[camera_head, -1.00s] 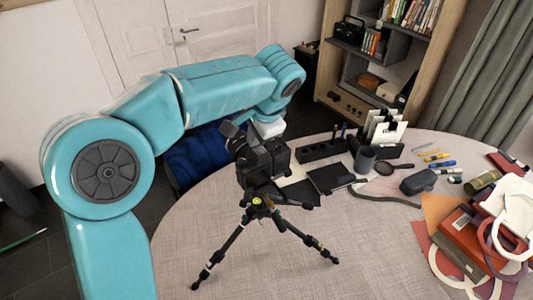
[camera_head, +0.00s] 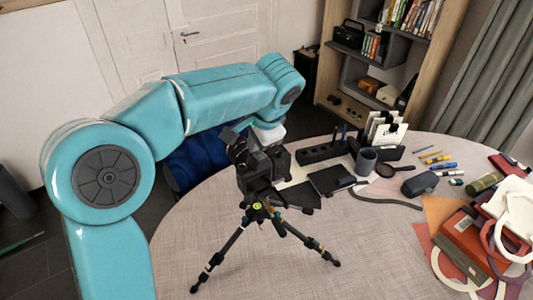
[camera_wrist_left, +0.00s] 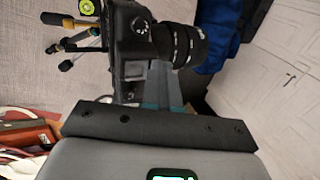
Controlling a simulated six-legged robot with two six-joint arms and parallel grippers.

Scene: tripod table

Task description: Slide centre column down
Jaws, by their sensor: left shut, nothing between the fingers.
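A black camera (camera_head: 262,168) sits on top of a small black tripod (camera_head: 258,207), whose legs stand spread on the table. The camera hides the centre column in the head view. My left gripper (camera_wrist_left: 160,85) is shut with nothing between its fingers. In the wrist view its fingers reach up against or just beside the camera body (camera_wrist_left: 128,45), below the lens (camera_wrist_left: 185,45); I cannot tell if they touch. In the head view my left wrist is behind the camera, which hides the fingertips. My right gripper is not in view.
The round table (camera_head: 330,240) is clear at the front. A dark case (camera_head: 420,183), pens and red books (camera_head: 465,245) are to the right. A shelf stands behind.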

